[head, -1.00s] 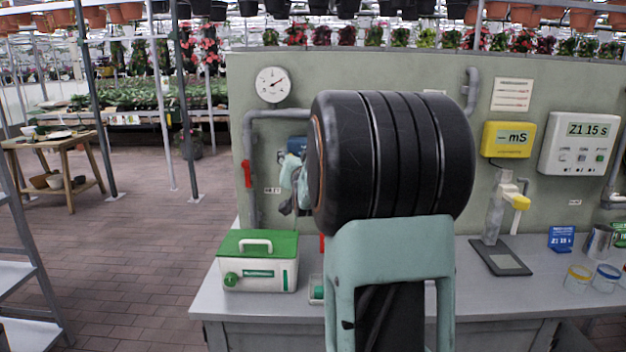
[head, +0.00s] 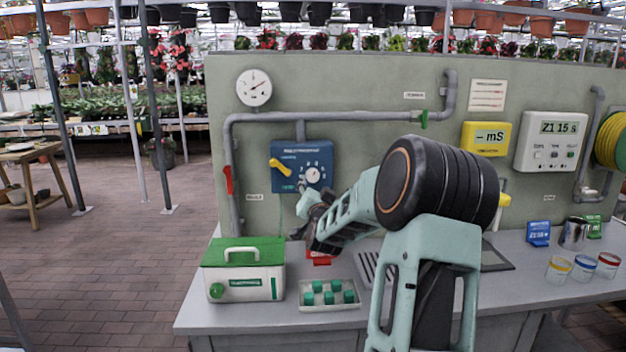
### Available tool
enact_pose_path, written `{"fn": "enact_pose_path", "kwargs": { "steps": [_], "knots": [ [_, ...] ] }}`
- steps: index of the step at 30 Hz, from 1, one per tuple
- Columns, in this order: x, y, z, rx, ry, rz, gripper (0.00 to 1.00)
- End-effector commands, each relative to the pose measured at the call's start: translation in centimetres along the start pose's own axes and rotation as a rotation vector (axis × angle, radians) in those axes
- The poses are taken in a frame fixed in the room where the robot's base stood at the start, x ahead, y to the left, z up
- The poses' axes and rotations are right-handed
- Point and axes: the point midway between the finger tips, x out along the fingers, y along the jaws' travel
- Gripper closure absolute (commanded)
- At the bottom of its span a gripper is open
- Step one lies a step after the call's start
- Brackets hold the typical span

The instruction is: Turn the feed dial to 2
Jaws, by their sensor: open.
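The feed dial (head: 313,175) is a pale round knob with a ring of marks on a blue panel (head: 288,150) mounted on the green-grey wall. A yellow lever (head: 281,167) sits on the same panel, left of the dial. The numbers around the dial are too small to read. My gripper (head: 300,222) is open and empty, in front of the wall just below the panel and a little left of the dial. It appears apart from the dial.
A white box with a green lid (head: 243,272) and a tray of green pieces (head: 329,295) stand on the bench below my gripper. Grey pipes with a red handle (head: 228,180) frame the panel. Jars (head: 583,266) stand at the right.

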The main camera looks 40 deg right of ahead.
Motion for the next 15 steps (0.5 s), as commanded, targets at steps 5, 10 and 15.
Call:
{"fn": "enact_pose_path", "kwargs": {
  "steps": [5,10,15],
  "knots": [
    [3.0,0.0,-0.1,0.004,0.0,0.001,0.52],
    [5.4,0.0,0.0,0.003,0.0,0.0,0.52],
    [6.9,-0.1,0.0,0.001,-0.001,0.0,0.52]
  ]
}}
